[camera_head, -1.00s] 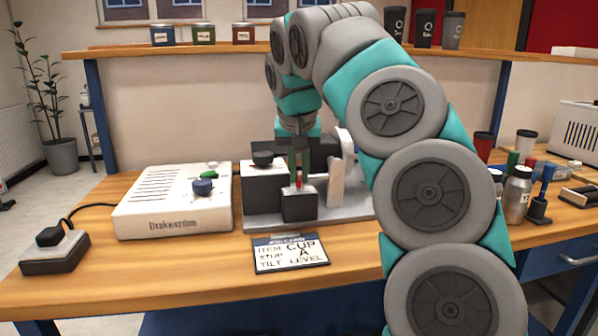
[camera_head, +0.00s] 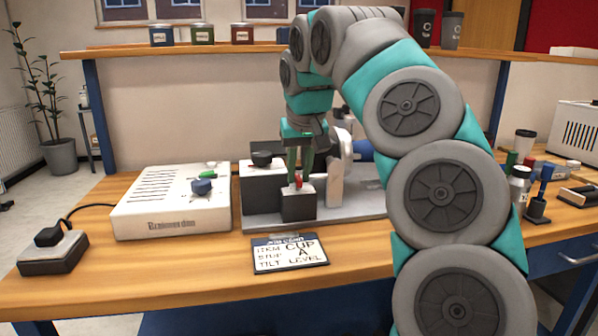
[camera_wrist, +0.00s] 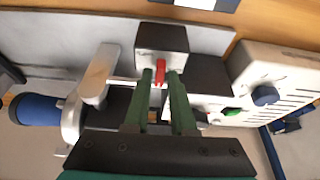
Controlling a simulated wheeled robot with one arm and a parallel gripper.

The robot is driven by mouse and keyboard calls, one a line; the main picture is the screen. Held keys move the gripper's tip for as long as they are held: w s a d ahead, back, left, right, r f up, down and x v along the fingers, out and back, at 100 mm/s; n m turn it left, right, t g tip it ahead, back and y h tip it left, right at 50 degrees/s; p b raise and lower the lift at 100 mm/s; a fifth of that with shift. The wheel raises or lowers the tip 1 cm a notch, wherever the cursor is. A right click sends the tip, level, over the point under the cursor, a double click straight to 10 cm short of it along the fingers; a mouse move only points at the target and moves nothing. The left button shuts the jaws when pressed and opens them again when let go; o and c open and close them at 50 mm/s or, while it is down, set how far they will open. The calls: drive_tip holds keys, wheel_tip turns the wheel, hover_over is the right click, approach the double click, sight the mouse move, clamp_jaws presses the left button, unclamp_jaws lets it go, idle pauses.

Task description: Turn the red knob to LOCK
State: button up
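The red knob (camera_head: 298,181) sits on top of a small dark block (camera_head: 298,205) with a pale upper face, at the front of the grey machine base. The wrist view shows the knob (camera_wrist: 160,71) as a narrow red bar pointing along the fingers. My gripper (camera_head: 299,172) reaches down to it from behind. In the wrist view its two green fingertips (camera_wrist: 160,73) stand one on each side of the knob, with narrow gaps. The gripper looks open. I cannot read any LOCK mark.
A white control box (camera_head: 172,205) with a blue knob (camera_head: 202,187) and a green button stands left. A pale upright bracket (camera_head: 336,182) stands close right of the gripper. A sign (camera_head: 290,254) lies in front.

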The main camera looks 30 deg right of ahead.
drive_tip(key=shift+o, duration=1.4)
drive_tip(key=v, duration=0.7)
drive_tip(key=shift+s+r, duration=0.2)
drive_tip(key=shift+r, duration=0.15)
drive_tip(key=shift+s, duration=0.1)
